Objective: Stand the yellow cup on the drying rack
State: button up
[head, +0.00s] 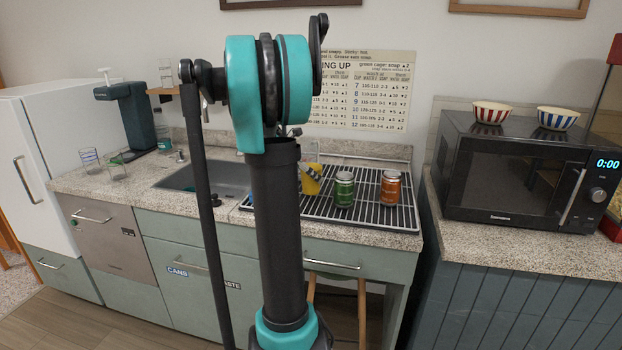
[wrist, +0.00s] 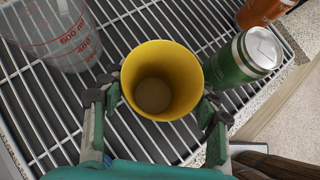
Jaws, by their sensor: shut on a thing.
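The drying rack (wrist: 118,140) fills much of the wrist view.
A green can (head: 344,189) and an orange can (head: 390,187) stand on the rack right of the cup. A clear measuring cup (wrist: 55,35) is close at its left. The sink (head: 200,179) lies left of the rack, and a microwave (head: 515,170) stands farther right.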

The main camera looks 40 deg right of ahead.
jog(key=shift+f, duration=0.75)
jog(key=shift+f, duration=0.15)
jog(key=o, duration=1.4)
jog(key=shift+a+r, duration=0.15)
jog(key=shift+r, duration=0.15)
jog(key=s+v, duration=0.1)
jog(key=v, duration=1.1)
jog(key=s+a+f+m+t+y, duration=0.1)
jog(key=s+a+f+m+y, duration=0.2)
jog(key=s+a+f+m, duration=0.2)
jog(key=s+a+f+m+t+y, duration=0.2)
jog(key=s+a+f+m, duration=0.4)
jog(key=a+f, duration=0.6)
jog(key=s+a+f+m+t+y, duration=0.2)
jog(key=s+a+f+m+y, duration=0.2)
jog(key=a, duration=0.7)
jog(key=shift+s+a+f+m, duration=0.2)
jog(key=shift+s+f+m, duration=0.35)
jog(key=shift+s+f, duration=0.45)
jog(key=shift+s+a+f+m, duration=0.2)
jog(key=shift+s+f+m, duration=0.45)
jog(key=shift+f, duration=0.55)
